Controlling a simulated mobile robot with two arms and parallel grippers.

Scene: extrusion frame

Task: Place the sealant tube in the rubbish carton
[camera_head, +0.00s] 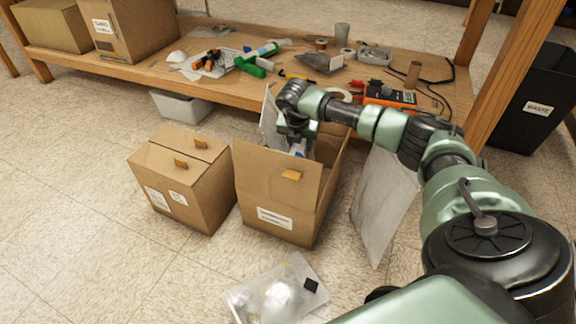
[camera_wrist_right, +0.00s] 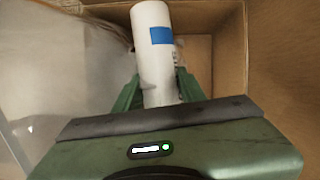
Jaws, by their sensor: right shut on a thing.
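The sealant tube is a white cylinder with a blue patch; it shows in the right wrist view (camera_wrist_right: 155,50), and a small part of it shows in the head view (camera_head: 298,150). My right gripper (camera_head: 297,140) is shut on it, with a green finger on each side in the right wrist view (camera_wrist_right: 158,92). The open cardboard carton (camera_head: 262,195) stands on the floor, a white label on its front. The gripper and tube are at its opening, with carton walls (camera_wrist_right: 232,60) around the tube in the wrist view. The front flap hides part of the tube. My left gripper is out of view.
A closed carton (camera_head: 180,185) stands left of the open one. A pale sheet (camera_head: 383,200) leans at its right. A clear bag (camera_head: 278,290) lies in front. A cluttered wooden bench (camera_head: 235,85) is behind, and a black waste bin (camera_head: 535,100) stands at right.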

